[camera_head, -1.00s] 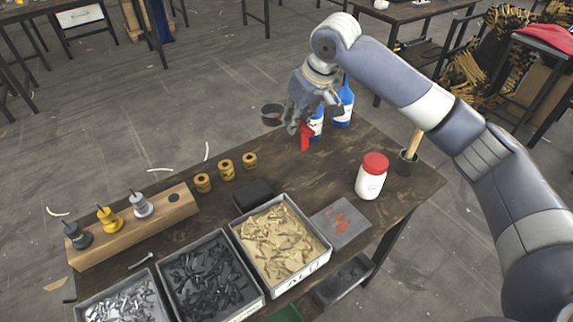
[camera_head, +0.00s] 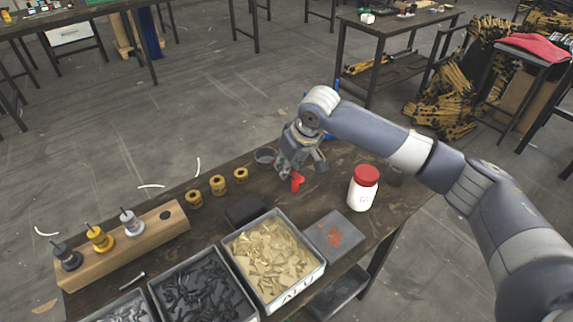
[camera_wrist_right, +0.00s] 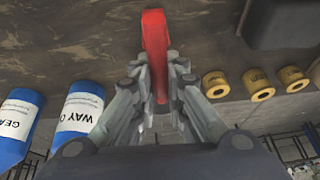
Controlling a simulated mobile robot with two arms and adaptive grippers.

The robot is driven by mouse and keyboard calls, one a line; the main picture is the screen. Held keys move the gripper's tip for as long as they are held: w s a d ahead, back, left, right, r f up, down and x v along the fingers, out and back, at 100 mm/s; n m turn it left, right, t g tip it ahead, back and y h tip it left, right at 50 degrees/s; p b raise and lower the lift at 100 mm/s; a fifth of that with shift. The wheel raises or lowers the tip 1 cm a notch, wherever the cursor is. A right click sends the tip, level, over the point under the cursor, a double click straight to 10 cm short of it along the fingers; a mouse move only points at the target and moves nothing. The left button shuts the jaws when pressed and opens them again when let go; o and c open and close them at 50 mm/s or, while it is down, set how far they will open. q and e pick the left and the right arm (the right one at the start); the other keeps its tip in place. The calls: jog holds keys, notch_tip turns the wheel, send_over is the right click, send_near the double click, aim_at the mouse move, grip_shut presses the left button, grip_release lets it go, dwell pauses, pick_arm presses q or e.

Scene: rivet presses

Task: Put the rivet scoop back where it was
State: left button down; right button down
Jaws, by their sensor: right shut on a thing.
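The rivet scoop has a red handle (camera_head: 297,181) and a dark round bowl (camera_head: 265,156) on the far side of my gripper. My right gripper (camera_head: 290,165) is shut on it, over the back part of the workbench. In the right wrist view the red handle (camera_wrist_right: 155,50) runs between the fingers, and the bowl is not seen. I cannot tell how high the scoop is above the bench. A grey plate (camera_head: 318,229) with red marks lies right of the bin of tan rivets (camera_head: 275,250). My left gripper is not in view.
A red-lidded white jar (camera_head: 363,190) stands right of the scoop. Several yellow spools (camera_head: 218,185) and a black block (camera_head: 245,210) are to its left. A wooden spindle stand (camera_head: 150,240) and a bin of dark pieces (camera_head: 205,285) are nearer.

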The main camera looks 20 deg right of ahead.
jog(key=c, duration=1.6)
grip_release()
jog(key=shift+c, duration=0.2)
jog(key=shift+r, duration=0.2)
jog(key=v, duration=1.1)
jog(key=shift+r, duration=0.35)
jog(key=shift+s, duration=0.15)
